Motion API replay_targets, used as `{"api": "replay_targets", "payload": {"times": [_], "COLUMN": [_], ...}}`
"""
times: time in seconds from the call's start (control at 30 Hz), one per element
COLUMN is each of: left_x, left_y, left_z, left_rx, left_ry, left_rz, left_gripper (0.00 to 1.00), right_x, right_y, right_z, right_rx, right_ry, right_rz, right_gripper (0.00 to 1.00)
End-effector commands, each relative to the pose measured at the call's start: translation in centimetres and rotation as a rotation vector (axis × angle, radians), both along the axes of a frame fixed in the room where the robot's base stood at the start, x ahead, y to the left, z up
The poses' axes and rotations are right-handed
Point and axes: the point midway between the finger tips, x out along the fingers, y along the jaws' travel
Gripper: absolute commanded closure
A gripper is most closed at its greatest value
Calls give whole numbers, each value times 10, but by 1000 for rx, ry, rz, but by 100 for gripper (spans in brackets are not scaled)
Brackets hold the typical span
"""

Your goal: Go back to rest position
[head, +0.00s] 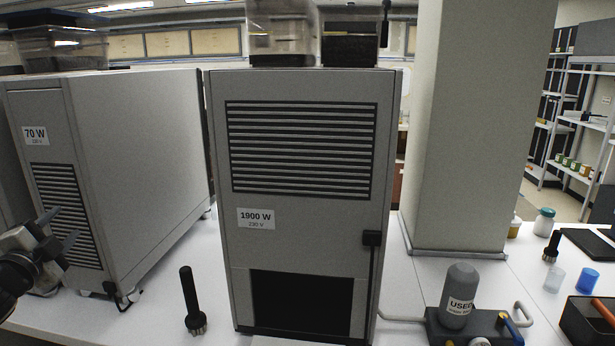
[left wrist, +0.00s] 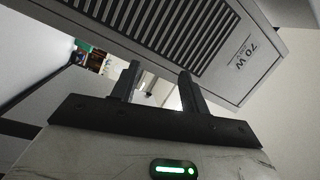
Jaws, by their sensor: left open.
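My left gripper (head: 62,228) is at the left edge of the head view, in front of the vented face of the grey machine labelled 70 W (head: 130,150). Its two dark fingers are apart with nothing between them. In the left wrist view the open fingers (left wrist: 160,84) point toward the same machine's vent (left wrist: 165,35); I cannot tell whether they touch it. My right gripper is in neither view.
A taller machine labelled 1900 W (head: 300,230) stands mid-table. A black-handled tool (head: 190,295) stands between the machines. At right are a grey bottle marked USED (head: 459,290) on a dark block (head: 480,328), a pillar (head: 475,120), cups (head: 587,281) and a dark box (head: 585,325).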

Motion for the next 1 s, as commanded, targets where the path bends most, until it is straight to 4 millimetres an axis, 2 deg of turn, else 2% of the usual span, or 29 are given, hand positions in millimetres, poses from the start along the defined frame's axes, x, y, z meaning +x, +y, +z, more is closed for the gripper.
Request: {"api": "replay_targets", "payload": {"times": [0.1,0.17,0.2,0.37,0.47,0.57,0.7,0.8,0.9,1.0], "left_x": [-6,-11,-12,-25,-41,-66,-117,-159,-198,-233], "left_y": [27,34,18,-30,-66,-110,-183,-234,-278,-315], "left_z": [-26,-43,-63,-124,-166,-212,-272,-302,-320,-329], "left_rx": [-308,-445,-446,-505,-558,-629,-760,-864,-966,-1062], "left_ry": [62,95,122,213,280,356,470,543,600,644], "left_rz": [140,200,174,122,89,55,11,-8,-16,-12], "left_gripper": [55,55,55,55,55,55,55,55,55,55], "right_x": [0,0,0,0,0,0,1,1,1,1], "right_y": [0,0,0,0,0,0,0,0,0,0], "right_z": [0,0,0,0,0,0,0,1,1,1], "right_rx": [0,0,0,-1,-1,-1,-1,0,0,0], "right_ry": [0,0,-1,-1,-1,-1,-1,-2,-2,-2], "right_rz": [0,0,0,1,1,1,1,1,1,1], "right_gripper": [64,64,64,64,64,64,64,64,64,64]}}
